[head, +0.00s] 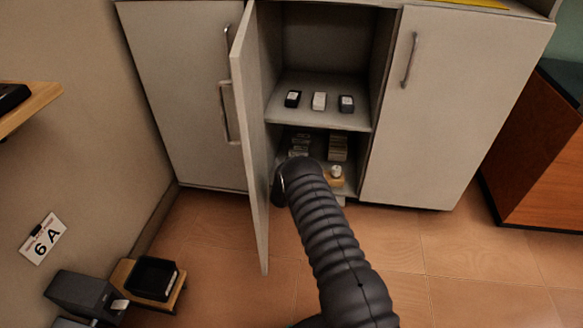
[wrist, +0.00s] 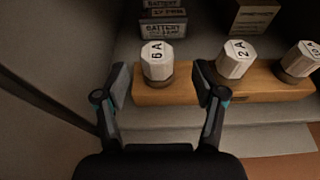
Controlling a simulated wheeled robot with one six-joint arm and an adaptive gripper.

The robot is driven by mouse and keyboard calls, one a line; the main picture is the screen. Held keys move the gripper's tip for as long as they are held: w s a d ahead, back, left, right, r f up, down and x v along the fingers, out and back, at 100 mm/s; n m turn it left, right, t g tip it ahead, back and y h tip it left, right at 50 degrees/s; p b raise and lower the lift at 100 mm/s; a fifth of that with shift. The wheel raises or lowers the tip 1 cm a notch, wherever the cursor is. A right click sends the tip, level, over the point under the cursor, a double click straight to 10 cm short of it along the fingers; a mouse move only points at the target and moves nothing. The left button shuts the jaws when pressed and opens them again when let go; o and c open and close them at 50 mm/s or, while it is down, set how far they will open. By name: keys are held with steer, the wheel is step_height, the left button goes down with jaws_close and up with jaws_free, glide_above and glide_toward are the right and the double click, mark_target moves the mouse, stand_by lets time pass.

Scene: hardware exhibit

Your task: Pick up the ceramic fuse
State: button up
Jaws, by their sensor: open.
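Three white faceted ceramic fuses stand upright in a wooden block (wrist: 190,94) in the wrist view. The left fuse (wrist: 158,62) is marked 6 A, the middle fuse (wrist: 235,60) 2 A. The right fuse (wrist: 299,61) is cut by the picture edge and its marking is unclear. My gripper (wrist: 161,84) is open and empty, its fingers to the left and right of the 6 A fuse. I cannot tell whether they touch it. In the head view my arm hides my gripper; one fuse (head: 336,171) shows beside it on the lower shelf.
A wall sign (head: 43,238) reads 6 A. The open cabinet door (head: 247,140) is close left of my arm. Small boxes (head: 319,101) stand on the upper shelf (head: 315,118). Battery boxes (wrist: 163,24) stand behind the wooden block.

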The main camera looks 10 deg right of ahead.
steer(key=shift+b+x, duration=0.3)
steer(key=shift+x, duration=2.25)
steer(key=shift+w+a, duration=0.1)
steer(key=shift+a, duration=0.05)
steer(key=c, duration=1.2)
